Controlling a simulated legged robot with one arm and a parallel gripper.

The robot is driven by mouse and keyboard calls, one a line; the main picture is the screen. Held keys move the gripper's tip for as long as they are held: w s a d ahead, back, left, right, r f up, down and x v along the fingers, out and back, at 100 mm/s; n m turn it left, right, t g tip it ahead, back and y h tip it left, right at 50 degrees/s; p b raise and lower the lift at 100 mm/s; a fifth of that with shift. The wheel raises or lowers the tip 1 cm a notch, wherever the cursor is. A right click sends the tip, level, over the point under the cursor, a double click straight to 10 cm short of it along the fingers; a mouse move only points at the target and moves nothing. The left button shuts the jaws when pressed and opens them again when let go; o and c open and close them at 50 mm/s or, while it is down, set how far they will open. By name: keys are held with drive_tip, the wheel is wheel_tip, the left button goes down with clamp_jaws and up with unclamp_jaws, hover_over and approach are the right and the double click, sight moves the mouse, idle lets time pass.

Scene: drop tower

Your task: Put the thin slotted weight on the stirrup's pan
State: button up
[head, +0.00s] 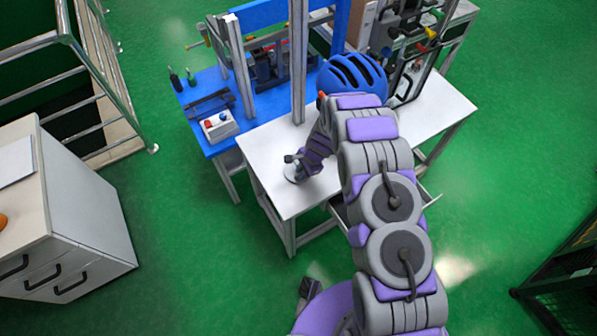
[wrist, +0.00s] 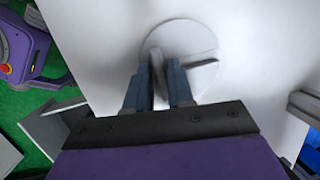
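The thin slotted weight, a pale flat disc (wrist: 185,38), lies on the white table top in the wrist view. In the head view the disc (head: 293,174) sits near the table's left front edge. Whether the fingers touch the disc is unclear. I cannot clearly make out the stirrup or its pan.
The white table (head: 265,165) adjoins a blue bench (head: 190,97) with a button box (head: 220,127) and upright posts (head: 298,60). A blue helmet (head: 355,72) and a dark-framed rig (head: 408,80) stand behind my arm. A white cabinet (head: 90,205) is at left; green floor between is clear.

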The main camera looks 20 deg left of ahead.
clamp_jaws()
idle(1.0)
